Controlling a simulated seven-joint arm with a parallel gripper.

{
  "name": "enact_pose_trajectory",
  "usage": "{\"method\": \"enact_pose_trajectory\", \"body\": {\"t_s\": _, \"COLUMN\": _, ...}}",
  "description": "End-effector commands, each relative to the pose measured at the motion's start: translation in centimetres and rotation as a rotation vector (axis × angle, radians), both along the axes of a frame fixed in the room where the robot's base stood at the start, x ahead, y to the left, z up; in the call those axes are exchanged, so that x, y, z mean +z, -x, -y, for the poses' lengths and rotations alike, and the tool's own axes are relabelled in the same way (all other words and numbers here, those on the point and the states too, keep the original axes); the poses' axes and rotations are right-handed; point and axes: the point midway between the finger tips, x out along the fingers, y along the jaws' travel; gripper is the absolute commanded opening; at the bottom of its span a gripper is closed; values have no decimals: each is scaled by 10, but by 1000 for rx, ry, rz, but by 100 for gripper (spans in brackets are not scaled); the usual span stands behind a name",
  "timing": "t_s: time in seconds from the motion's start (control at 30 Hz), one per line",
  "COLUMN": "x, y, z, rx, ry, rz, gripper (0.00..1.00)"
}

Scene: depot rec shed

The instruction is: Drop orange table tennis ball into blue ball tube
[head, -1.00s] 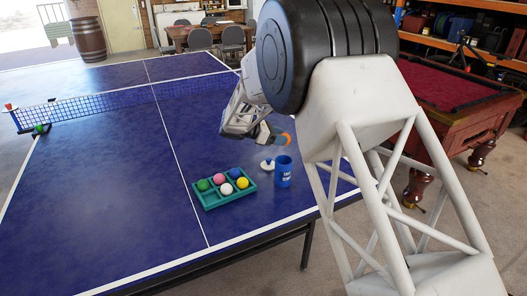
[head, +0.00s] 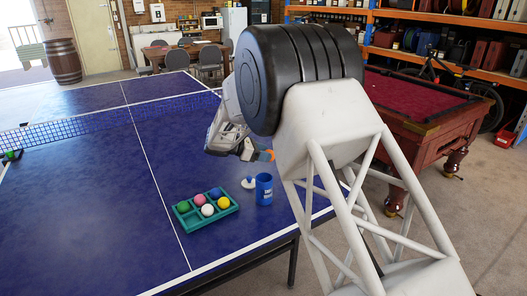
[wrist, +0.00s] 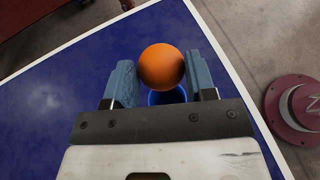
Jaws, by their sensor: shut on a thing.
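The orange table tennis ball (wrist: 162,66) is between the fingers of my gripper (wrist: 161,76), which is shut on it. In the head view my gripper (head: 257,154) is partly hidden by my arm, and only a sliver of orange shows at its tip. The blue ball tube (head: 264,190) stands upright on the blue table, with its open top below the gripper. In the wrist view the tube's rim (wrist: 167,98) shows just beneath the ball, partly covered by it. The ball is above the tube; the exact gap cannot be told.
A teal tray (head: 190,226) with several coloured balls stands left of the tube. A small white item with a blue knob (head: 248,183) lies between them. The blue table (head: 110,210) is clear on the left. A maroon disc (wrist: 300,105) lies beyond its edge.

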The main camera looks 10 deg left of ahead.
Motion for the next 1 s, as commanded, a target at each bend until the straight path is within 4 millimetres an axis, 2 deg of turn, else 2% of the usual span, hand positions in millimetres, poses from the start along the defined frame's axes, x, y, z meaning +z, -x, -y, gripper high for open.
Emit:
{"method": "enact_pose_trajectory", "body": {"t_s": 0.5, "x": -41, "y": 0, "z": 0, "rx": -1, "ry": 0, "rz": 0, "gripper": 29}}
{"method": "enact_pose_trajectory", "body": {"t_s": 0.97, "x": -46, "y": 0, "z": 0, "rx": 0, "ry": 0, "rz": 1, "gripper": 29}}
{"method": "enact_pose_trajectory", "body": {"t_s": 1.0, "x": -46, "y": 0, "z": 0, "rx": 0, "ry": 0, "rz": 1, "gripper": 56}}
